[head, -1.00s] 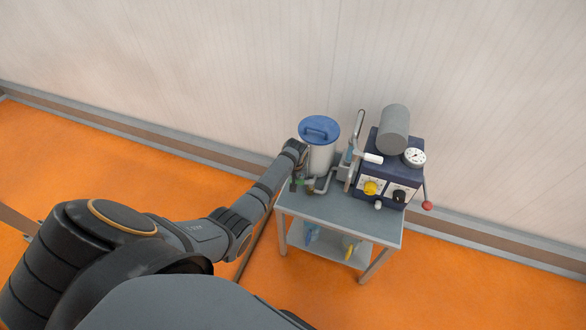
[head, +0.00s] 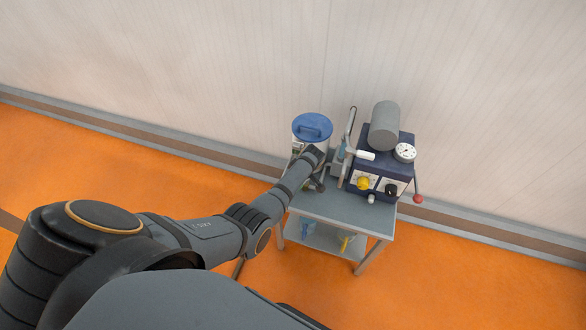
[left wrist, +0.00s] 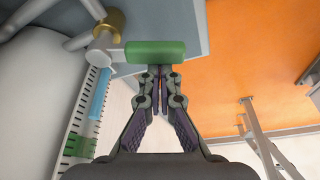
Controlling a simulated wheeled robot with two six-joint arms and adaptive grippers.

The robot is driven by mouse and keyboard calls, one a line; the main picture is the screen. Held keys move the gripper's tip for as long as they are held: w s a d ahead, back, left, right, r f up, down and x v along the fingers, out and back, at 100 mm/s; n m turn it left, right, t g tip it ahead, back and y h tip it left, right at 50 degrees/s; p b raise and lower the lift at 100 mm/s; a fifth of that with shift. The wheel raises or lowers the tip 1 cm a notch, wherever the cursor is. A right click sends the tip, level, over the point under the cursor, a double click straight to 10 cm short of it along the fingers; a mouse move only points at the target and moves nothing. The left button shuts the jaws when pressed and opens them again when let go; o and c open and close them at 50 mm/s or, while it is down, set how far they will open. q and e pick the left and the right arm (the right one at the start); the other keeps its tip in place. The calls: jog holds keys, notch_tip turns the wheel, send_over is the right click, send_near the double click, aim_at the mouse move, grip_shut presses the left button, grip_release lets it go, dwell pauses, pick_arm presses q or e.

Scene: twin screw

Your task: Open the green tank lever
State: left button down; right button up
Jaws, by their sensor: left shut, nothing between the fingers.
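The green tank lever (left wrist: 155,52) shows in the left wrist view as a green bar by a grey pipe with a brass fitting (left wrist: 108,24). My left gripper (left wrist: 159,74) is shut and empty. Its fingertips are right at the lever's near side in the picture; I cannot tell whether they touch it. The white tank (left wrist: 28,95) is at the left there. In the head view the tank has a blue lid (head: 312,127), and my left arm's end hides the lever. My right gripper is not in view.
The tank stands on a grey cart (head: 340,214) beside a dark blue machine (head: 378,165) with a grey cylinder (head: 385,126), a gauge (head: 404,152) and a red-knobbed lever (head: 417,198). A wall is close behind. Orange floor is open in front.

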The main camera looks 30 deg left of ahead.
pick_arm(q)
jog(key=n, duration=0.1)
jog(key=d+n+g, duration=0.1)
jog(key=shift+s+d+n, duration=0.25)
jog(key=shift+d+n, duration=0.05)
jog(key=shift+n, duration=0.1)
jog(key=shift+d+b, duration=0.25)
jog(key=shift+b, duration=0.05)
jog(key=shift+d, duration=0.2)
notch_tip(320, 180, up, 10)
jog(key=shift+a, duration=0.15)
dwell(0.5)
